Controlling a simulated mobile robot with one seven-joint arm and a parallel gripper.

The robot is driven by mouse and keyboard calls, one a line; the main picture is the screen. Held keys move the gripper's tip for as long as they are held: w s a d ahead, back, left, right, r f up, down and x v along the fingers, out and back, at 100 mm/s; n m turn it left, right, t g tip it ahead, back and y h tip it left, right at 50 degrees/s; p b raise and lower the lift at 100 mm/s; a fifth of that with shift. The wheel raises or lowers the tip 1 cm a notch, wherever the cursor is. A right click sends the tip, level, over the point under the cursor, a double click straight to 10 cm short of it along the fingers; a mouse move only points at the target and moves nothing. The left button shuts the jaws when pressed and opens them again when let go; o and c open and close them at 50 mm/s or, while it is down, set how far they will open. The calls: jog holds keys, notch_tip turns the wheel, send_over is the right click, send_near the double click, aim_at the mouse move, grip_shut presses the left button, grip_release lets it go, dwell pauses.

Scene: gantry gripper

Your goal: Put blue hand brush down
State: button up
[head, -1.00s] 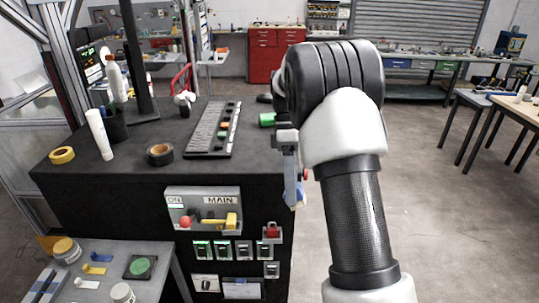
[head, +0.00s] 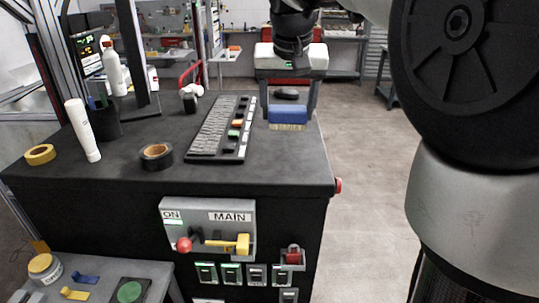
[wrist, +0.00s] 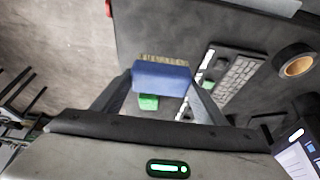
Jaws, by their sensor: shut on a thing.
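The blue hand brush (head: 288,115) has a blue body and tan bristles. In the head view it is at the right part of the black bench top (head: 290,165), with its bristles facing down. My gripper (head: 291,103) is above it, its fingers on either side of the brush, shut on it. In the wrist view the brush (wrist: 161,77) lies between the two fingertips of my gripper (wrist: 160,85). I cannot tell whether the bristles touch the bench top.
A keyboard-like panel (head: 222,128) lies left of the brush. Rolls of black tape (head: 156,156) and yellow tape (head: 40,154) and a white tube (head: 83,130) are farther left. A green thing (wrist: 148,102) shows near the brush. The bench front right is clear.

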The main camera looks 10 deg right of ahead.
jog(key=shift+s, duration=0.1)
notch_tip(320, 180, down, 10)
jog(key=shift+r+b, duration=0.15)
jog(key=shift+b, duration=0.4)
jog(key=o, duration=1)
jog(key=shift+c, duration=0.2)
jog(key=shift+f, duration=0.25)
jog(key=d+p+v, duration=0.1)
jog(key=p+v, duration=0.1)
jog(key=v, duration=1.5)
jog(key=s+f+n+t, duration=0.1)
jog(key=s+f+n, duration=0.1)
jog(key=s+f, duration=1.3)
jog(key=s, duration=0.3)
jog(key=shift+s+y, duration=0.2)
jog(key=shift+y, duration=0.2)
